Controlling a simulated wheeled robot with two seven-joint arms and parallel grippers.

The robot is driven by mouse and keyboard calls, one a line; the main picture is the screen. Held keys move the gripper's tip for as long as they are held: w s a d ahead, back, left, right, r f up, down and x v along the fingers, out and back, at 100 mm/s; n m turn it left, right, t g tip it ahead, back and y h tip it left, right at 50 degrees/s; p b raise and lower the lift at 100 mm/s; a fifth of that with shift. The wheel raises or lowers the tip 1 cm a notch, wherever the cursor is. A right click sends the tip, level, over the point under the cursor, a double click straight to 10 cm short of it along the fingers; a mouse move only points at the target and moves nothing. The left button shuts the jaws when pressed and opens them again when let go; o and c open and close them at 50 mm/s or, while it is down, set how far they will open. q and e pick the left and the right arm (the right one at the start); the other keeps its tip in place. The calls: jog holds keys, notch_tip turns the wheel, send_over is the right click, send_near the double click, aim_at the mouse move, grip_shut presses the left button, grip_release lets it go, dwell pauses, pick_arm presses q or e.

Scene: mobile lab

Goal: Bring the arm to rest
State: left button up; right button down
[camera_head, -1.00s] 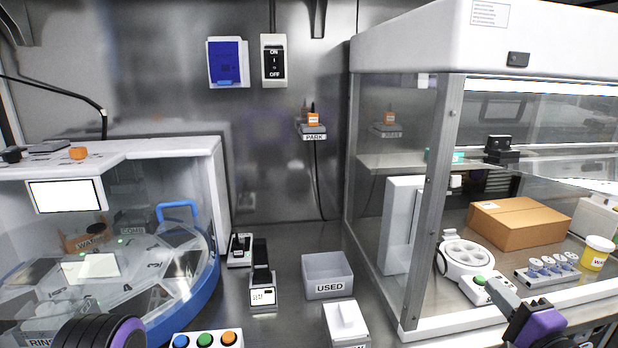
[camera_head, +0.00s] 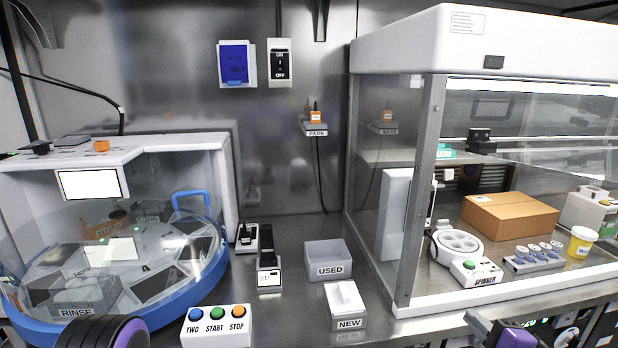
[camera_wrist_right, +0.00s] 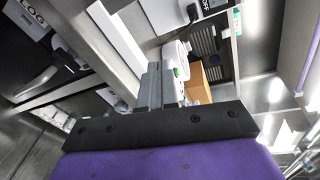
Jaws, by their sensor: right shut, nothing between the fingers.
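My right gripper (camera_head: 476,320) is low at the right of the head view, in front of the glass cabinet's front edge. Its grey fingers are together with nothing between them. In the right wrist view the shut fingers (camera_wrist_right: 153,88) point toward the cabinet, with the white spinner and the cardboard box beyond them. A purple and black part of my left arm (camera_head: 100,333) shows at the bottom left; the left gripper itself is out of view.
On the bench stand the USED bin (camera_head: 328,272), the NEW box (camera_head: 345,322) and a button box (camera_head: 216,340). A round stainer (camera_head: 215,265) is at left.

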jog(key=s+a+f+n+g, duration=0.2)
jog(key=s+a+f+g, duration=0.15)
jog(key=f, duration=0.55)
jog(key=s+a+f+n+g, duration=0.1)
jog(key=s+a+f+g, duration=0.3)
jog(key=f, duration=0.5)
jog(key=s+d+f+n+g+h, duration=0.2)
jog(key=s+f+n, duration=0.3)
jog(key=s, duration=0.6)
jog(key=s+d+f+n+g+h, duration=0.2)
jog(key=s+f+n, duration=0.3)
jog(key=s+f, duration=0.4)
jog(key=shift+s+d+f+g+h, duration=0.25)
jog(key=shift+s+g, duration=0.3)
jog(key=shift+s, duration=0.4)
